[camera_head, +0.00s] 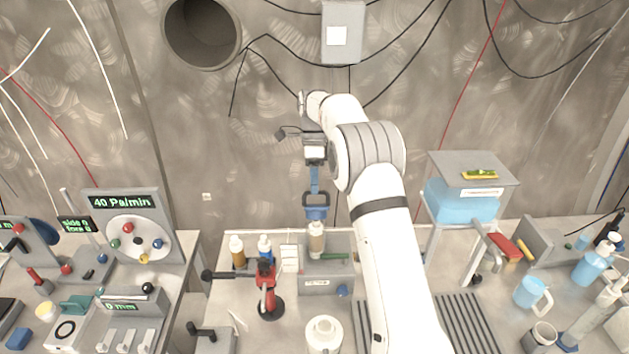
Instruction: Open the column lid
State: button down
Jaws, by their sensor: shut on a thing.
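My gripper (317,212) hangs from my white arm and points straight down over the grey tray in the middle of the bench. Its blue fingers are shut on the top of a slim upright beige cylinder (316,240), which looks like the column. The fingers hide its top end, so I cannot tell the lid from the body or whether the lid is raised. The cylinder stands at the back of the grey tray (318,285).
An amber bottle (237,250) and a blue bottle (265,247) stand left of the cylinder. A red clamp stand (267,285) is in front. A white round jar (323,335) stands nearer. A blue water tank (461,203) is to the right; a dial panel (126,202) is left.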

jog(key=shift+w+g, duration=0.3)
jog(key=shift+g, duration=0.1)
dwell(0.4)
